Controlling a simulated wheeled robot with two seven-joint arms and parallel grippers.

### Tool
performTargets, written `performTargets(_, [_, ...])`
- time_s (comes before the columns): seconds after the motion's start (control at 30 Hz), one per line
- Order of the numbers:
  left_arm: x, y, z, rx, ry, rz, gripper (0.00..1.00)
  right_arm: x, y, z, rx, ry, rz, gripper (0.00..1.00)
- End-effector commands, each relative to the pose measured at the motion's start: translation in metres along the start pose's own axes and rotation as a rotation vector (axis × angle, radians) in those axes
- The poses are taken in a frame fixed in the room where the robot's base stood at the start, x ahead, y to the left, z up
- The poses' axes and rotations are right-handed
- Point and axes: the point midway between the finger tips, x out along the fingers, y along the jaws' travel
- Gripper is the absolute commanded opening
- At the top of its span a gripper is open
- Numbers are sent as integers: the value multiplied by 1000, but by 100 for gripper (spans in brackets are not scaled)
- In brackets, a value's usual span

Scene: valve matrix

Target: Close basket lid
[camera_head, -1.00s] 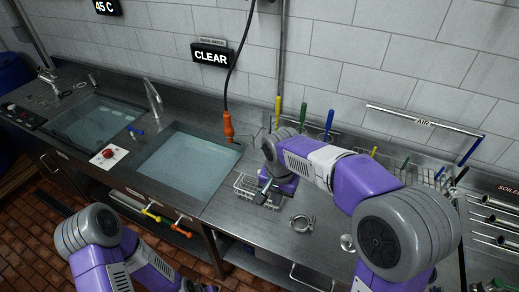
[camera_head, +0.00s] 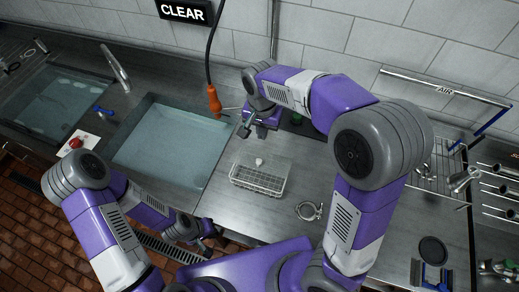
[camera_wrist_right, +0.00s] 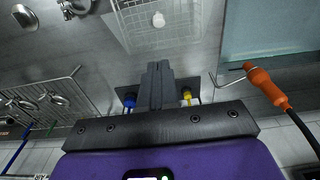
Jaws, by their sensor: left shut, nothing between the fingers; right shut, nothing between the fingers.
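The wire basket (camera_head: 258,180) stands on the steel counter just right of the near sink; it also shows at the top of the right wrist view (camera_wrist_right: 135,25). A faint mesh panel with a white knob (camera_head: 259,161), which looks like the lid, is at its back side; the knob also shows in the wrist view (camera_wrist_right: 158,19). I cannot tell its exact tilt. My right gripper (camera_head: 254,131) is shut and empty, behind the basket and apart from it; its fingers (camera_wrist_right: 154,72) point toward the knob. My left gripper (camera_head: 208,230) is shut and empty near the counter's front edge.
An orange-handled hose (camera_head: 214,101) hangs left of my right gripper. The water-filled sink (camera_head: 172,145) lies left of the basket. A round metal clamp (camera_head: 309,211) lies to its right. A wire rack (camera_head: 437,175) stands further right. The counter around the basket is mostly clear.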

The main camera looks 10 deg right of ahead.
Motion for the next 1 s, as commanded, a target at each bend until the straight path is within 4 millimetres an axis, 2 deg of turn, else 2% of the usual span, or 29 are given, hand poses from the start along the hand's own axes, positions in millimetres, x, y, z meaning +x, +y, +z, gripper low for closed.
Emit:
performTargets(0.03, [1,0,-1,0,1,0,0,14,1,0,1,-3,7,0])
performTargets(0.2, [2,-1,-1,0,2,0,0,51,1,0,2,-4,7,0])
performTargets(0.3, [3,-1,-1,0,2,0,0,69,2,2,0,-4,6,0])
performTargets(0.4, [2,0,-1,0,2,0,0,80,1,12,-1,-2,3,0])
performTargets(0.6, [1,0,-1,0,2,0,0,94,0,22,0,-1,2,0])
performTargets(1.0, [1,0,-1,0,2,0,0,96,0,23,0,1,0,0])
